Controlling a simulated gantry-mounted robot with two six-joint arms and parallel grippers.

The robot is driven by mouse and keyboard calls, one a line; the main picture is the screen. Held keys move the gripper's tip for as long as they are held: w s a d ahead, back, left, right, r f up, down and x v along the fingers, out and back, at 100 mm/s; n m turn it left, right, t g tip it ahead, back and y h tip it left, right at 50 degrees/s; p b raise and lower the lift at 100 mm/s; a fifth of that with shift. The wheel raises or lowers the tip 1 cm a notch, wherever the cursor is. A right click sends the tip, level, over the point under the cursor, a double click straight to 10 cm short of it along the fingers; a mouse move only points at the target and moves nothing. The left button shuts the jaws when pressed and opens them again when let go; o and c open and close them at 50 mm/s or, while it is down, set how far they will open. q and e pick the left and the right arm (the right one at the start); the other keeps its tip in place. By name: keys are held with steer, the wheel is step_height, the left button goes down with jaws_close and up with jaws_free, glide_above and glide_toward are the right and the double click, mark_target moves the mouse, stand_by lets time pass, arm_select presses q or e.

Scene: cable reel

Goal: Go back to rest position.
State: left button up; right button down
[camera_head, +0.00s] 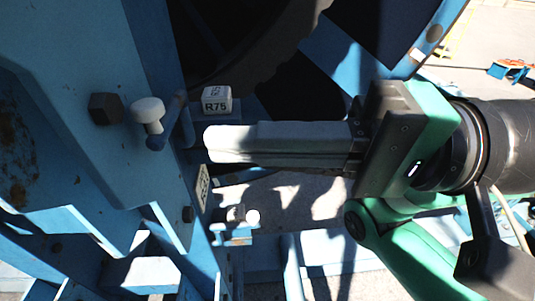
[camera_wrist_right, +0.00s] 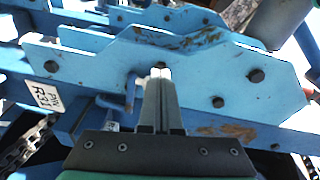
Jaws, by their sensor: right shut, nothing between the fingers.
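My right gripper (camera_head: 212,143) reaches in from the right in the head view, with its long grey fingers closed together and nothing between them. Its tips are close to the blue steel frame (camera_head: 85,140), beside a light grey knob-headed pin (camera_head: 148,112). In the right wrist view the closed fingertips (camera_wrist_right: 161,75) point at the blue plate (camera_wrist_right: 195,80); whether they touch it I cannot tell. A blue bent handle (camera_wrist_right: 130,95) shows just left of the fingers. My left gripper is in neither view.
A white label block marked R75 (camera_head: 217,99) sits just above the fingers. Dark bolts (camera_head: 106,108) stick out of the frame. A large blue reel rim (camera_head: 345,50) curves behind the gripper. Sunlit floor shows below. A chain (camera_wrist_right: 22,145) hangs at the wrist view's lower left.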

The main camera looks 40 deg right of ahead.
steer(key=shift+s+a, duration=0.2)
steer(key=shift+s, duration=0.4)
steer(key=shift+s+a, duration=0.15)
steer(key=shift+s, duration=0.45)
